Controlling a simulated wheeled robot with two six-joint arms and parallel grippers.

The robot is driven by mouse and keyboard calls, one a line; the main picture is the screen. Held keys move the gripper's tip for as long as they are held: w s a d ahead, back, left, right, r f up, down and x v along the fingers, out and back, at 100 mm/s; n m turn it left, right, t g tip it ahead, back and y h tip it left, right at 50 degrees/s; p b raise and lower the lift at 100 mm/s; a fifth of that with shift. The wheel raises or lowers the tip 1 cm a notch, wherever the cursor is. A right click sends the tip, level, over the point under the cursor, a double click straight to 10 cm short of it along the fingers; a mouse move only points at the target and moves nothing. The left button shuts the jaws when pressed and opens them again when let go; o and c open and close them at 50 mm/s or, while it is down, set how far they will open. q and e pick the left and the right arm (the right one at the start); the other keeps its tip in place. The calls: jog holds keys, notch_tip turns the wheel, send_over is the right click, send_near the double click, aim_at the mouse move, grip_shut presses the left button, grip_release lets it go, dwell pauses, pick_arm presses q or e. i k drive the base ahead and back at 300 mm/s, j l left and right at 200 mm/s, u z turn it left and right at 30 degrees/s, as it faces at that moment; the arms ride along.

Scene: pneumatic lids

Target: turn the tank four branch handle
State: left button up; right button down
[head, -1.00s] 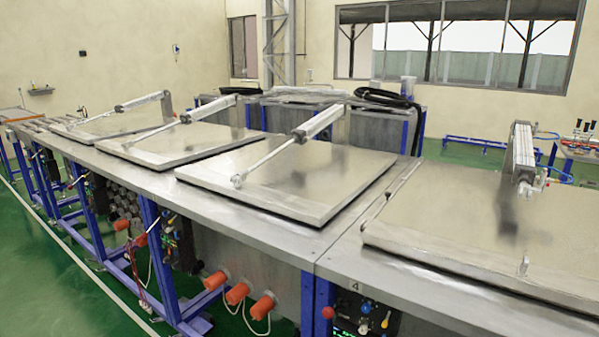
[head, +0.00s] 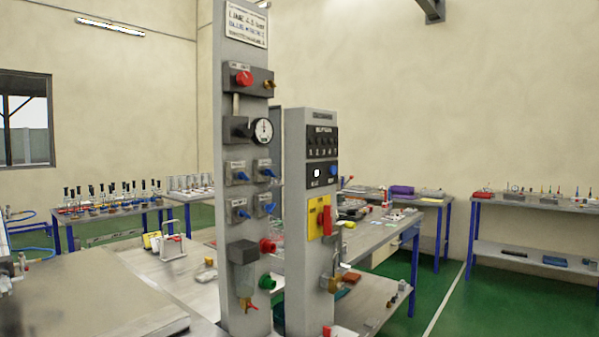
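A tall grey column (head: 243,130) stands in the middle of the head view. Neither of my grippers is in view.
A second grey post (head: 312,220) with a yellow plate and red handle stands close on the right. A metal lid (head: 95,295) lies at the lower left. Benches with bottles (head: 100,205) and tools (head: 530,200) stand behind. Green floor (head: 440,310) is clear at the right.

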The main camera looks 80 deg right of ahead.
aim_at(268, 208)
jog(key=z, duration=2.2)
